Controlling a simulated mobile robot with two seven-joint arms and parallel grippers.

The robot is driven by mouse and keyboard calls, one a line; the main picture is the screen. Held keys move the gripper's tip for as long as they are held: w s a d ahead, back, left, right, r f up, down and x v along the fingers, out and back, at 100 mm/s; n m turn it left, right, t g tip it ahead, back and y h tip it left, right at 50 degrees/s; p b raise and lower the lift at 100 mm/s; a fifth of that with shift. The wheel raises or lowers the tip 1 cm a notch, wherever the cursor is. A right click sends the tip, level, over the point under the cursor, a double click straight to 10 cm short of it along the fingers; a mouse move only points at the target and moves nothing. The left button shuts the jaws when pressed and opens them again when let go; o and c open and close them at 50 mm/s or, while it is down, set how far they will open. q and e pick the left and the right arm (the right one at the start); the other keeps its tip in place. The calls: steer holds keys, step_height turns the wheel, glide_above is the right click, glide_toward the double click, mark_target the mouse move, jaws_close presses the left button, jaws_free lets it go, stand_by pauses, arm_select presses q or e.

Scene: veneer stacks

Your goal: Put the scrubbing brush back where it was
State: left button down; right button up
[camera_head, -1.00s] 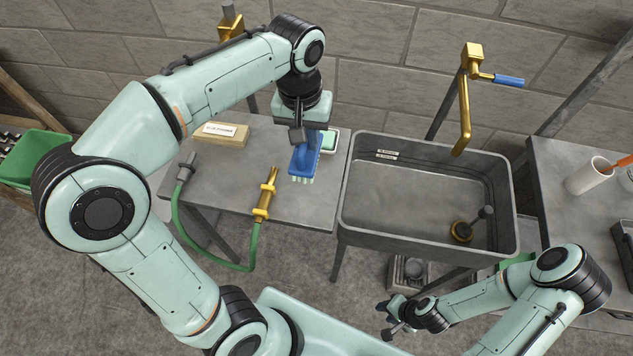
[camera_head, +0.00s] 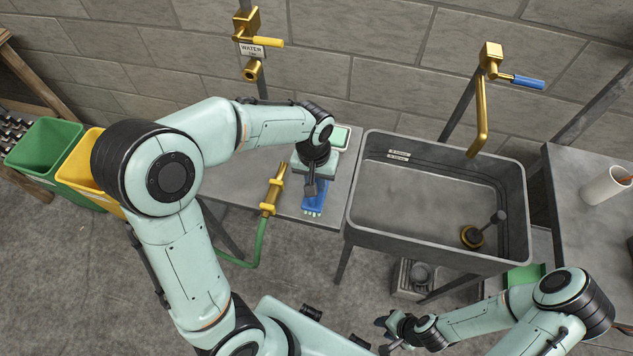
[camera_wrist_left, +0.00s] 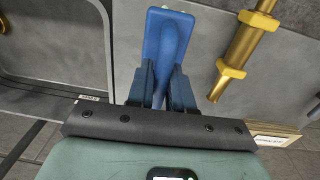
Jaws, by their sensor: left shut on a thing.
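The blue scrubbing brush (camera_head: 314,197) with pale bristles is over the front part of the grey side table (camera_head: 345,180), left of the sink. My left gripper (camera_head: 311,180) is shut on its handle. In the left wrist view the blue brush (camera_wrist_left: 168,30) sits between the two dark fingers (camera_wrist_left: 165,85). I cannot tell whether the bristles touch the table. My right gripper (camera_head: 386,328) is low in the head view, in front of the sink and away from the brush; its finger gap is not clear.
A white dish with a green pad (camera_head: 338,138) lies behind the brush. A brass hose nozzle (camera_head: 273,190) with green hose lies left of it. The grey sink (camera_head: 435,200) stands right, holding a brass-and-black piece (camera_head: 472,236). Green (camera_head: 45,150) and yellow (camera_head: 88,165) bins stand far left.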

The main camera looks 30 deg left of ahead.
arm_select(q)
steer(key=shift+f, duration=0.7)
steer(key=shift+f, duration=0.2)
steer(key=c, duration=1)
jaws_free()
steer(key=shift+s, duration=0.1)
steer(key=shift+r, duration=0.15)
